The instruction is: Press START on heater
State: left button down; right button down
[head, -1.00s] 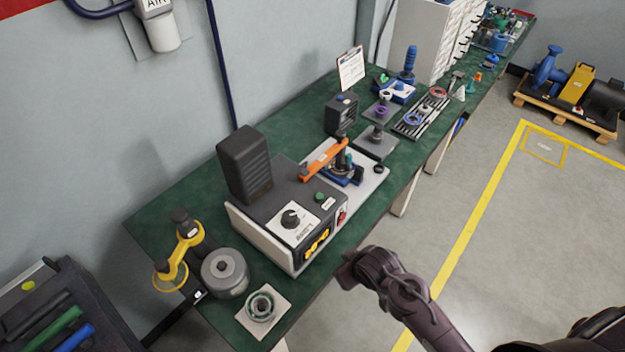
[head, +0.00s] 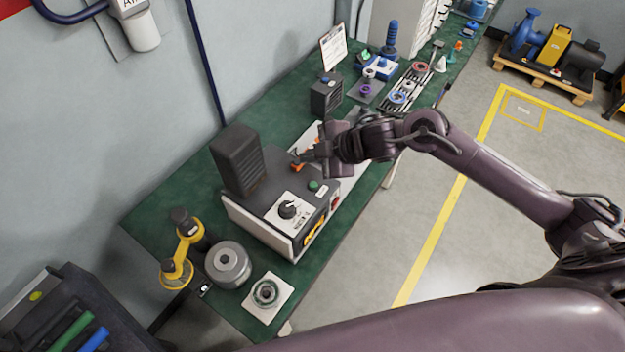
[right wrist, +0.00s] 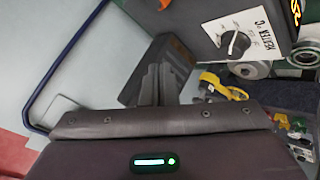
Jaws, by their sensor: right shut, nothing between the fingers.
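The heater (head: 262,218) is a grey-topped box with pale sides on the green bench. Its top carries a black dial (head: 287,209) on a white plate and a green button (head: 313,185) with a small label too small to read. My left gripper is out of view.
A black upright block (head: 239,160) stands at the heater's back. An orange lever (head: 310,150) is partly hidden by my right gripper. A grey round pot (head: 228,265) and a ring on a pale plate (head: 285,286) sit nearer. A clipboard (head: 333,46) stands farther back.

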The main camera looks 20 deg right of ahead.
jog(key=shift+s+d+r+n+g, duration=0.1)
jog(key=shift+d+r+n+g, duration=0.1)
jog(key=shift+d, duration=0.35)
jog(key=shift+d+r+n+g, duration=0.1)
jog(key=shift+d+n, duration=0.1)
jog(key=shift+d, duration=0.3)
jog(key=b, duration=0.7)
send_over(313, 185)
jog(key=d, duration=0.1)
jog(key=f, duration=0.7)
jog(key=shift+s+d+f, duration=0.1)
jog(key=shift+s+f, duration=0.1)
jog(key=shift+s, duration=0.05)
jog(key=shift+f, duration=0.7)
jog(key=shift+f+b, duration=0.4)
jog(key=shift+f, duration=0.4)
dwell(0.3)
dwell(0.4)
jog(key=shift+r+p, duration=0.55)
jog(key=shift+r, duration=0.25)
